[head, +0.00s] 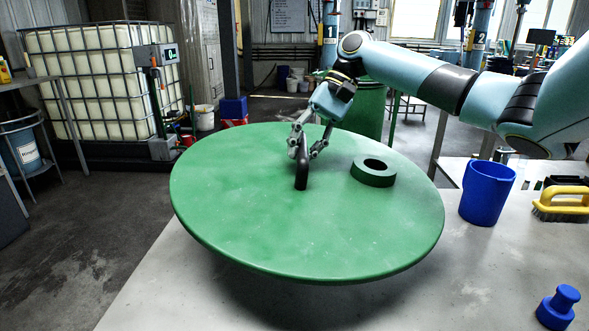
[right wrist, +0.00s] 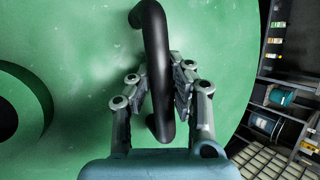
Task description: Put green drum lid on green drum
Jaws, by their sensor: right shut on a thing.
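The green drum lid (head: 245,220) is a large round disc with a black bar handle (head: 301,172) and a raised green ring around a dark hole (head: 373,172). My right gripper (head: 303,150) is shut on the handle from above. In the right wrist view the fingers (right wrist: 163,85) stand on both sides of the black handle (right wrist: 155,45). The lid looks level and raised, with its shadow on the pale table below. The green drum (head: 369,108) stands behind the lid on the floor, partly hidden by the lid and my right arm. My left gripper is out of view.
On the pale table (head: 420,295), a blue cup (head: 487,192), a yellow-backed brush (head: 563,205) and a blue stopper (head: 558,307) stand right of the lid. A caged white tank (head: 95,85) is at the back left. Grey floor (head: 90,240) is clear at left.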

